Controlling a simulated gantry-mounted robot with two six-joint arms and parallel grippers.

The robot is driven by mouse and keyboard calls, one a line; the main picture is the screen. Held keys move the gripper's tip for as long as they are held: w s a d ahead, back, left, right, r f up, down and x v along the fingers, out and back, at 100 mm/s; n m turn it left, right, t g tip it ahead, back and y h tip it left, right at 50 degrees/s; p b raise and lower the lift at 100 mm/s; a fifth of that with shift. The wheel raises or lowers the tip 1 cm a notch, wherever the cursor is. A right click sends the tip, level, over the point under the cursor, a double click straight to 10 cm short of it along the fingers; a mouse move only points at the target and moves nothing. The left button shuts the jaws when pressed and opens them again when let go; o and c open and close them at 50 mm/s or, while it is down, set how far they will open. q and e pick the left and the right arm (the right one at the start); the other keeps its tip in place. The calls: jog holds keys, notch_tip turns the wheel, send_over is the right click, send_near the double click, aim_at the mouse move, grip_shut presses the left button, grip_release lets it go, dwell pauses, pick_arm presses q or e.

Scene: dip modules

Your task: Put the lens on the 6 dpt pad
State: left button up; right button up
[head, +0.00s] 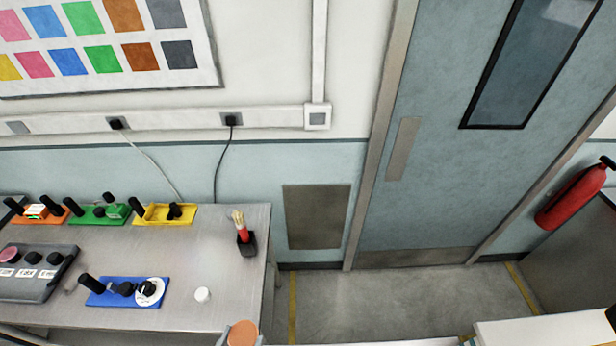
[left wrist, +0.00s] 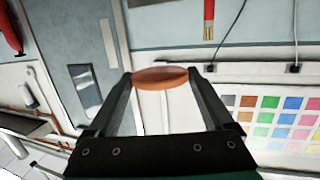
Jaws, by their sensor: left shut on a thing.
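An orange round lens (head: 242,334) is held between the fingers of my left gripper (head: 241,338), at the bottom edge of the head view. In the left wrist view the lens (left wrist: 161,78) shows nearly edge-on as a thin disc, gripped by its sides between the two fingertips of the left gripper (left wrist: 161,74). A dark tray (head: 35,283) at the left of the table has a pink disc (head: 9,255), dark round spots and small white labels too small to read. I cannot tell which spot is the 6 dpt pad. My right gripper is not in view.
Orange (head: 40,216), green (head: 98,215) and yellow (head: 165,215) modules line the table's back. A blue module (head: 128,292) with a dial stands in front. A white cap (head: 203,294) and a brush cup (head: 246,244) stand right.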

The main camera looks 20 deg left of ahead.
aim_at(241, 344)
pick_arm(q)
jog(key=shift+d+r+h, duration=0.15)
jog(key=shift+r+h, duration=0.05)
jog(key=shift+h, duration=0.1)
notch_tip(241, 344, up, 7)
jog(key=p, duration=0.6)
jog(key=shift+f+p, duration=0.1)
jog(key=shift+p, duration=0.3)
jog(key=shift+f, duration=0.1)
jog(key=shift+f, duration=0.1)
